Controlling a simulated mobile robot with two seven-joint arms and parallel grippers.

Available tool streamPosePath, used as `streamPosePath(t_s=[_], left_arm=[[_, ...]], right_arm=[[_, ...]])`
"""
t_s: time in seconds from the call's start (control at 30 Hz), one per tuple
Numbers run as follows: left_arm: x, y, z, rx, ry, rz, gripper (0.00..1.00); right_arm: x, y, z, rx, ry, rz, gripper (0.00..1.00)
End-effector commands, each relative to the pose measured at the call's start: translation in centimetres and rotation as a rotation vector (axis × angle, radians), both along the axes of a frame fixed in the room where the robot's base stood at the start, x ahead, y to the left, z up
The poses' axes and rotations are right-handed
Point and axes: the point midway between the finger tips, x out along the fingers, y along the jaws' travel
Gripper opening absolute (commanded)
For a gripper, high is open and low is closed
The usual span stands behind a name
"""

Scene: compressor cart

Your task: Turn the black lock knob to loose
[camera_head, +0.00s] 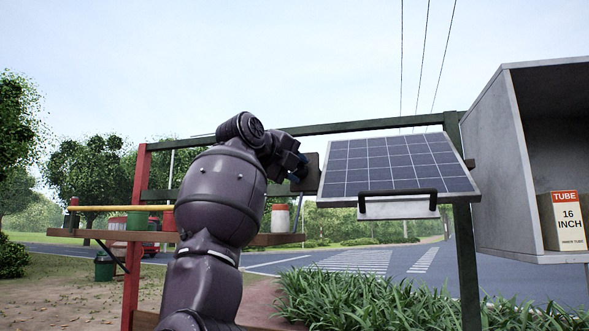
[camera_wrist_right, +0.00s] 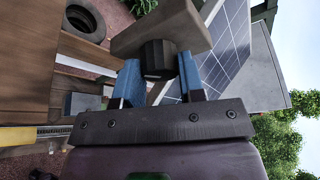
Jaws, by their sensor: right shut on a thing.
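The black lock knob (camera_wrist_right: 158,58) shows in the right wrist view, sticking out from a brown-grey block (camera_wrist_right: 186,28) beside the solar panel (camera_wrist_right: 228,50). My right gripper (camera_wrist_right: 159,72) has its two blue fingers on either side of the knob and is shut on it. In the head view my right gripper (camera_head: 299,170) is at the block (camera_head: 309,176), at the left edge of the tilted solar panel (camera_head: 395,165). The knob itself is hidden there behind the gripper and arm. My left gripper is not in view.
A black handle (camera_head: 398,194) runs along the panel's lower edge. A grey box shelf (camera_head: 497,150) with a tube carton (camera_head: 568,220) stands at right. A wooden shelf (camera_head: 275,239) with a red-lidded jar (camera_head: 280,218) is below. Tyres (camera_wrist_right: 85,20) show in the wrist view.

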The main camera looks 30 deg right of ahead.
Motion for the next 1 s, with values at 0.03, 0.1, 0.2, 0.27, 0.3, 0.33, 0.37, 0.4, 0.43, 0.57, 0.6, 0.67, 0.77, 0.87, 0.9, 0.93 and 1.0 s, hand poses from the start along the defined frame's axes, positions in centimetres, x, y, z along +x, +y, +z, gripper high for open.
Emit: streamPosePath(t_s=[0.03, 0.1, 0.2, 0.27, 0.3, 0.33, 0.37, 0.4, 0.43, 0.57, 0.6, 0.67, 0.77, 0.87, 0.9, 0.93, 1.0], left_arm=[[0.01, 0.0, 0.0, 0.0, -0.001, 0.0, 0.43], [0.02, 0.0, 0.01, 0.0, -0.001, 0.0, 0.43], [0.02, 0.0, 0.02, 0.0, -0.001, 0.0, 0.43], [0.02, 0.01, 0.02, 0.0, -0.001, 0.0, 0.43], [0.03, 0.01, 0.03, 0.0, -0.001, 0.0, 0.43], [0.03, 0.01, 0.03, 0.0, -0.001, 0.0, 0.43], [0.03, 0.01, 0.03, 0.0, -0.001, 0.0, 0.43], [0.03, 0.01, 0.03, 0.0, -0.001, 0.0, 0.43], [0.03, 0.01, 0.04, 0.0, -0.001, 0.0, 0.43], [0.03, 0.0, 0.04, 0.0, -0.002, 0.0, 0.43], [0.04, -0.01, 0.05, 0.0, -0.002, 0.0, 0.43], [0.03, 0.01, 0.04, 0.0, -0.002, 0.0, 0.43], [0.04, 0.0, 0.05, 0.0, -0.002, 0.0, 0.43], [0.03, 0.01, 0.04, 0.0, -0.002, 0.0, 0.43], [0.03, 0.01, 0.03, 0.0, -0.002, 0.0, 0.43], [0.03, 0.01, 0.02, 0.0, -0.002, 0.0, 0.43], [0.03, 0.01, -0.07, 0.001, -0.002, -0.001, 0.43]], right_arm=[[0.02, 0.04, -0.01, -0.005, 0.004, 0.001, 0.13], [0.02, 0.04, 0.0, -0.008, 0.009, 0.001, 0.13], [0.02, 0.04, 0.0, -0.01, 0.011, 0.001, 0.13], [0.02, 0.04, 0.01, -0.01, 0.011, 0.001, 0.13], [0.02, 0.04, 0.0, -0.01, 0.011, 0.001, 0.13], [0.02, 0.04, 0.01, -0.01, 0.011, 0.001, 0.13], [0.02, 0.04, 0.01, -0.01, 0.01, 0.001, 0.13], [0.03, 0.03, 0.0, -0.009, 0.011, 0.001, 0.13], [0.03, 0.03, 0.0, -0.009, 0.011, 0.001, 0.13], [0.02, 0.03, -0.01, -0.009, 0.011, 0.001, 0.5], [0.01, 0.03, 0.0, -0.009, 0.011, 0.001, 0.56], [0.01, 0.03, 0.0, -0.009, 0.01, 0.001, 0.62], [0.01, 0.01, 0.0, -0.009, 0.01, 0.001, 0.62], [0.01, 0.01, 0.0, -0.008, 0.009, 0.001, 0.62], [0.0, 0.05, 0.0, -0.008, 0.009, 0.001, 0.62], [-0.03, 0.12, 0.01, -0.008, 0.009, 0.001, 0.62], [-0.13, 0.47, 0.06, -0.008, 0.009, 0.002, 0.62]])
